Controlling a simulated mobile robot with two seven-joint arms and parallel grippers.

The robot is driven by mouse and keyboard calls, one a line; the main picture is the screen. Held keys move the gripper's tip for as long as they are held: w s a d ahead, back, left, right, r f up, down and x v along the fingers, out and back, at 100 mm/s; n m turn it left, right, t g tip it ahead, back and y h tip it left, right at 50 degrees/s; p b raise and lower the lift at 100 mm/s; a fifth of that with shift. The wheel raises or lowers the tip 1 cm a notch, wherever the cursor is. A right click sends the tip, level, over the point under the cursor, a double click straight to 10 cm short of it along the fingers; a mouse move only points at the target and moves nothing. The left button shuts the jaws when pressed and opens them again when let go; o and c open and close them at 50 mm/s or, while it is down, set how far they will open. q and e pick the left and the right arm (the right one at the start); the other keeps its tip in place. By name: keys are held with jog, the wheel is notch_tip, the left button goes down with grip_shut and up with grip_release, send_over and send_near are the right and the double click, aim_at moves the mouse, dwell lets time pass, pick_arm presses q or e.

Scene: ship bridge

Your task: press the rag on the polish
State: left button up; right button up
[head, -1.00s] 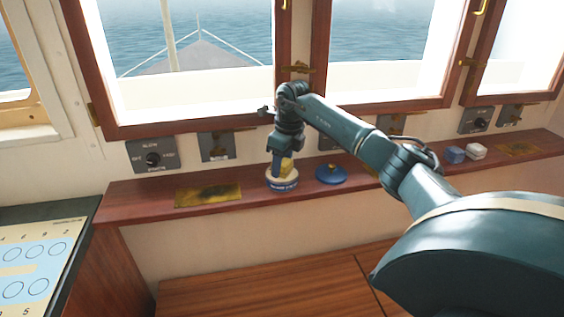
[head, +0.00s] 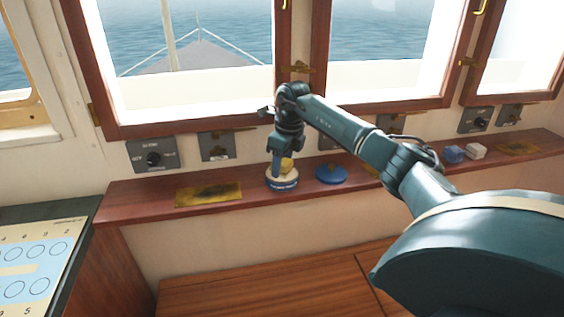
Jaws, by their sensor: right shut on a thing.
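The polish tin (head: 283,184) is a low round blue tin with a pale top, standing open on the wooden ledge below the windows. The yellow rag (head: 287,165) is at the fingers of my right gripper (head: 281,168), which points down over the tin. The gripper is shut on the rag. The rag is at the tin's pale top and appears to touch it; the fingers hide part of the contact. My left gripper is out of view.
The narrow ledge (head: 140,205) carries tarnished brass plates, one of them (head: 208,194) left of the tin. A blue block (head: 453,154) and a white block (head: 475,151) lie farther right. Switch panels (head: 152,155) line the wall behind. A chart table (head: 40,255) is at lower left.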

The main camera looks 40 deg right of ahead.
dwell(0.5)
notch_tip(320, 180, up, 5)
jog(key=p, duration=0.4)
jog(key=shift+r+p, duration=0.7)
jog(key=shift+r, duration=0.3)
